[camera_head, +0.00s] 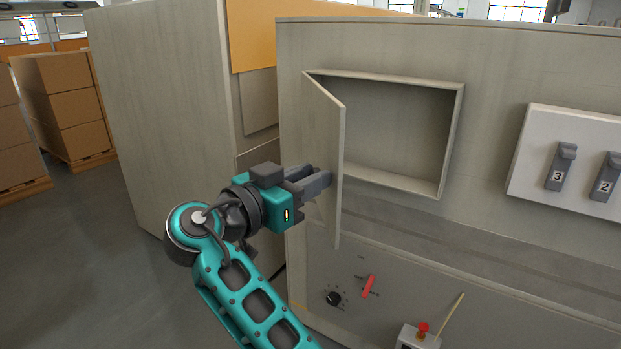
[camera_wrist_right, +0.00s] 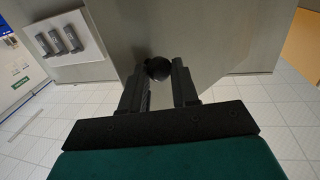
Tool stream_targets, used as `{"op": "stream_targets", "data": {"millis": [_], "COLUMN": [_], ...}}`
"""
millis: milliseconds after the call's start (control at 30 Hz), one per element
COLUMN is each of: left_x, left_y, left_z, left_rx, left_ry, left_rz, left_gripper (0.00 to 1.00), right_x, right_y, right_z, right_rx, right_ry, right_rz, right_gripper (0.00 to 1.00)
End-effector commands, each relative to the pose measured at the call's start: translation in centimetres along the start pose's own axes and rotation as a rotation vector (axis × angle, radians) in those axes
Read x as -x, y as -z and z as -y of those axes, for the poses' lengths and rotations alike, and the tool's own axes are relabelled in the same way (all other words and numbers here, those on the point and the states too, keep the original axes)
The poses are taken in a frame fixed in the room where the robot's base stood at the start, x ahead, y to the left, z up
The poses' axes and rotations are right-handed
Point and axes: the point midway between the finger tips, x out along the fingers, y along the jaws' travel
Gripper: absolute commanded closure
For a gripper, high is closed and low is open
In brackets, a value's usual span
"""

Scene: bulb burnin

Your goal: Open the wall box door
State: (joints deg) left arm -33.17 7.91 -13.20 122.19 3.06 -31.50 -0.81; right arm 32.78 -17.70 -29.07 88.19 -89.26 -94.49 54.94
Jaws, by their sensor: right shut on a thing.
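The wall box (camera_head: 400,128) is a shallow grey recess in the grey wall panel, and its inside looks empty. Its door (camera_head: 325,150) is hinged on the left edge and stands swung well out from the wall. My right gripper (camera_head: 322,182) is at the door's left face, with its fingers partly seen. In the right wrist view a round black knob (camera_wrist_right: 158,68) sits between the fingertips of my right gripper (camera_wrist_right: 160,80), which is shut on it. The grey door face (camera_wrist_right: 190,35) lies just beyond. The knob is hidden in the head view. My left gripper is not in view.
A white switch panel (camera_head: 540,130) with levers numbered 3 and 2 is on the wall at right. Below are a black dial (camera_head: 333,298), a red lever (camera_head: 367,286) and a small box with a red button (camera_head: 422,328). Stacked cartons (camera_head: 70,105) stand at far left.

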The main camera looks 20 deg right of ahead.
Motion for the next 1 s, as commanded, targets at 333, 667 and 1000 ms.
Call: {"op": "stream_targets", "data": {"millis": [333,667,1000], "left_x": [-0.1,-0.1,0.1], "left_y": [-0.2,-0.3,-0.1], "left_z": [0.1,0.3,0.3], "left_rx": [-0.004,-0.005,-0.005], "left_ry": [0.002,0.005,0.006], "left_rz": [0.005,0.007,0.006], "left_gripper": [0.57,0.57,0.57], "right_x": [-0.4,-0.2,2.7], "right_y": [0.5,0.5,0.5], "right_z": [1.0,1.0,0.8], "right_rx": [0.0,0.0,-0.001], "right_ry": [0.043,0.044,0.045], "right_rz": [-0.018,-0.017,-0.014], "right_gripper": [0.5,0.46,0.46]}}
